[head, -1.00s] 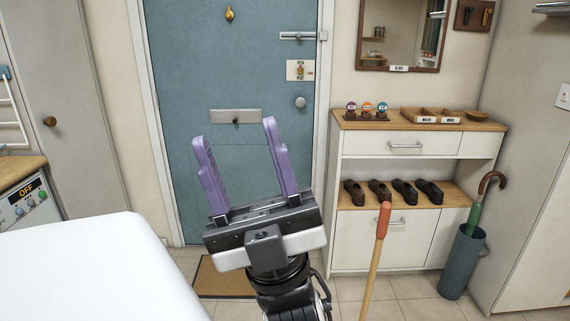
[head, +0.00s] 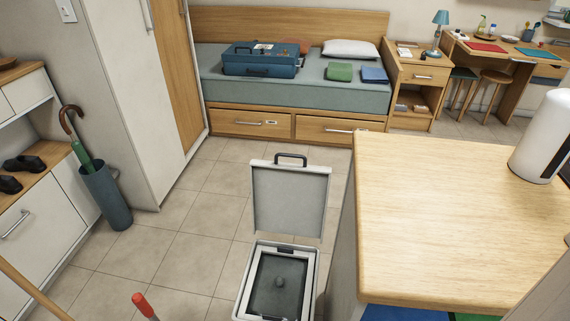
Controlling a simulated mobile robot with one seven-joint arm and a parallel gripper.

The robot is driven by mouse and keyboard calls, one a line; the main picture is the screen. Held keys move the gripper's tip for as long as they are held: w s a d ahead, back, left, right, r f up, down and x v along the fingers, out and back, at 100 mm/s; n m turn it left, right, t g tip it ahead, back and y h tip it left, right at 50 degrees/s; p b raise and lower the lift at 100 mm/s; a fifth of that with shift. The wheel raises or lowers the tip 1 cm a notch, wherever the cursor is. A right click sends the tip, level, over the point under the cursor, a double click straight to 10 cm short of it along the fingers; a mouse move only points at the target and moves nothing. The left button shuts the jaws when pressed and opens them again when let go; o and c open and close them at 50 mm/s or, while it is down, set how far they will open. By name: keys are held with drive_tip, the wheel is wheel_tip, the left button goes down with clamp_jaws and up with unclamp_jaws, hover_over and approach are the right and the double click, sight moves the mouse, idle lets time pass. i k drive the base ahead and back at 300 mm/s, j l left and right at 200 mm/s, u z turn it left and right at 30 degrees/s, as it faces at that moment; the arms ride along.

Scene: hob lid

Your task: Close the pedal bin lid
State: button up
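The pedal bin (head: 243,294) stands on the tiled floor at the bottom middle of the head view, beside the wooden counter. It is light grey with a dark inside, where a small knob-like shape shows. Its lid (head: 290,199) is open and stands upright at the far side of the bin, with a dark handle (head: 291,157) on its top edge. The bin's lower part is cut off by the picture's edge. My gripper is not in view now.
A wooden counter (head: 450,210) stands close on the bin's right. A red-tipped stick (head: 144,305) rises at the bottom left. A blue umbrella stand (head: 105,195) is by the left cabinet. Tiled floor is clear to the bin's left, and a bed (head: 300,90) is at the back.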

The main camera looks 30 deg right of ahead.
sight(287, 198)
drive_tip(key=j+z, duration=0.1)
drive_tip(key=z, duration=0.4)
drive_tip(key=j+z, duration=0.1)
drive_tip(key=z, duration=0.35)
drive_tip(key=j+z, duration=0.1)
drive_tip(key=z, duration=0.4)
drive_tip(key=i+z, duration=0.3)
drive_tip(key=i+j, duration=0.05)
drive_tip(key=i, duration=0.05)
